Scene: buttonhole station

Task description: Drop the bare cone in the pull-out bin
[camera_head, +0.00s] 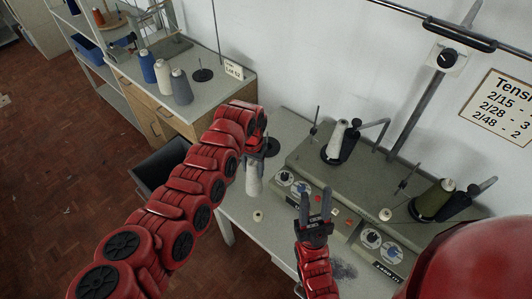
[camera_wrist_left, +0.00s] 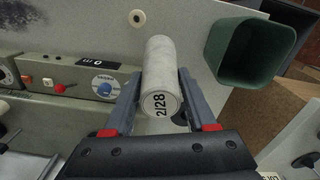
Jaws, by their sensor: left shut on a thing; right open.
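My left gripper (camera_wrist_left: 163,80) is shut on a pale, whitish cone (camera_wrist_left: 160,60), whose end facing the wrist camera is marked 2/28. In the head view the cone (camera_head: 254,182) hangs below the end of my left arm, over the near left end of the worktable; the fingers are mostly hidden there. The pull-out bin (camera_head: 152,172) looks dark and open in the head view, left of the cone and partly behind my left arm. The wrist view shows a green open bin (camera_wrist_left: 213,50) right of the cone, apart from it. My right gripper (camera_head: 316,203) is open and empty over the worktable.
The winding machine (camera_head: 300,160) carries a white cone (camera_head: 336,139) and an olive cone (camera_head: 432,200). A small pale ring (camera_head: 258,216) lies on the worktable. Blue, cream and grey cones (camera_head: 163,77) stand on the wooden cabinet behind. Open floor lies left.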

